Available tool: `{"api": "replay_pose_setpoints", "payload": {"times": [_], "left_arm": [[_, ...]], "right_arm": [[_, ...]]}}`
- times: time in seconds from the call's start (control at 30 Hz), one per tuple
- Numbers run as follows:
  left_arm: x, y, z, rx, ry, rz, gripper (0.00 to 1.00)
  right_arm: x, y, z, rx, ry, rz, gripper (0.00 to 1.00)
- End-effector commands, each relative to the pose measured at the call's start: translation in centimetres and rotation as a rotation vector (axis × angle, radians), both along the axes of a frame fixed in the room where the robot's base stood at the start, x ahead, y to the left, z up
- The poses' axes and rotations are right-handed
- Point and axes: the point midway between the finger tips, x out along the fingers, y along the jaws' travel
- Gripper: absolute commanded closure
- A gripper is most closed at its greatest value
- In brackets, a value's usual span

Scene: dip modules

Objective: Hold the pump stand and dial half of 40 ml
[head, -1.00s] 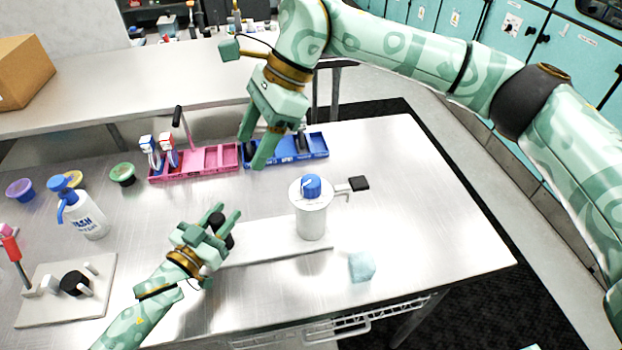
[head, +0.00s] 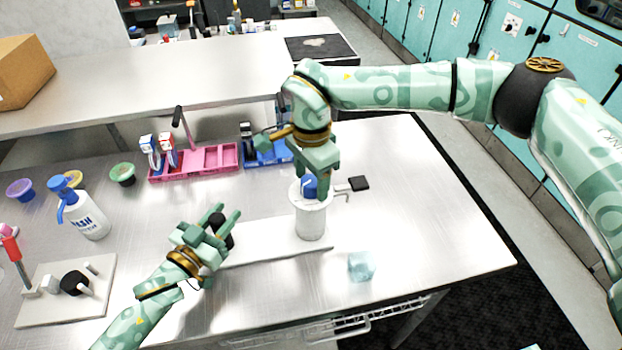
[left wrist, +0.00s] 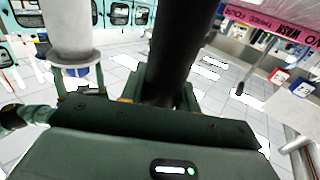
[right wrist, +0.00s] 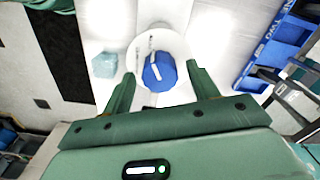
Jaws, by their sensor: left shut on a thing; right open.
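The pump stand has a white base (head: 280,244), a white cylinder (head: 311,222) standing upright on it and a blue dial (head: 308,186) on top. In the right wrist view the dial (right wrist: 159,72) shows a white pointer line and marks around it that are too small to read. My left gripper (head: 226,220) is shut on the black post (left wrist: 172,50) of the stand. My right gripper (head: 316,190) is open, pointing down at the dial. In the right wrist view its fingers lie either side of the dial, apart from it.
A pale blue cube (head: 361,266) lies in front of the stand. A pink rack (head: 212,160) and a blue rack (head: 266,152) stand behind. A wash bottle (head: 87,217) and another white plate (head: 50,310) are on the left. The table's right side is clear.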

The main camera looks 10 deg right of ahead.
Motion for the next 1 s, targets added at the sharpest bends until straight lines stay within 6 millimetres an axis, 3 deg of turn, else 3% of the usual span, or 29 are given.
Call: {"api": "replay_pose_setpoints", "payload": {"times": [0.37, 0.53, 0.57, 1.0], "left_arm": [[-0.08, -0.03, -0.16, 0.002, 0.002, 0.0, 1.0], [-0.08, -0.03, -0.16, 0.001, 0.003, 0.0, 1.0], [-0.08, -0.03, -0.16, 0.001, 0.003, 0.0, 1.0], [-0.08, -0.03, -0.17, 0.002, 0.004, 0.0, 1.0]], "right_arm": [[0.0, 0.02, -0.98, 0.001, -0.001, 0.0, 0.41], [0.0, 0.02, -0.96, 0.001, -0.001, 0.0, 0.82], [0.0, 0.02, -0.96, 0.001, -0.001, 0.0, 0.85], [0.01, 0.02, -0.93, 0.001, -0.001, -0.077, 0.85]]}}
